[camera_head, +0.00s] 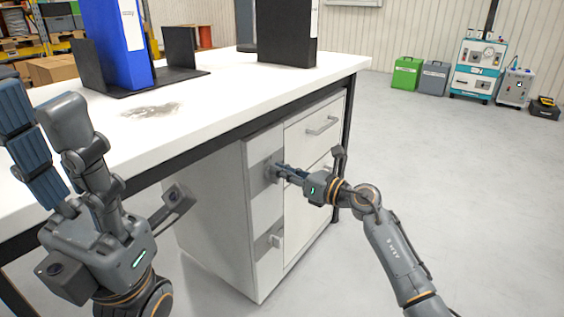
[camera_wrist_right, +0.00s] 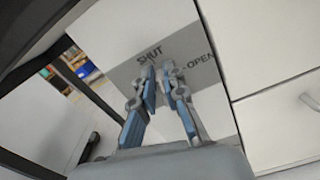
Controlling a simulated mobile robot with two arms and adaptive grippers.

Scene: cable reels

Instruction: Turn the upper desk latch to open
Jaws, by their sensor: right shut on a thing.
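The upper desk latch sits on a grey plate (camera_head: 258,180) on the front of the white cabinet under the desk. In the right wrist view the plate (camera_wrist_right: 190,70) reads SHUT at upper left and OPEN at right. My right gripper (camera_head: 279,172) reaches the plate from the right and is shut on the latch's knob. In the right wrist view its fingers (camera_wrist_right: 161,82) stand close together over the knob, mostly hiding it; its exact angle cannot be told. My left gripper (camera_head: 40,105) is raised at the left, fingers apart, empty.
A lower latch (camera_head: 274,241) sits below on the same cabinet (camera_head: 210,200). A drawer handle (camera_head: 322,126) is to the upper right. The white desktop (camera_head: 225,93) holds a blue binder (camera_head: 121,45) and a black binder (camera_head: 287,30).

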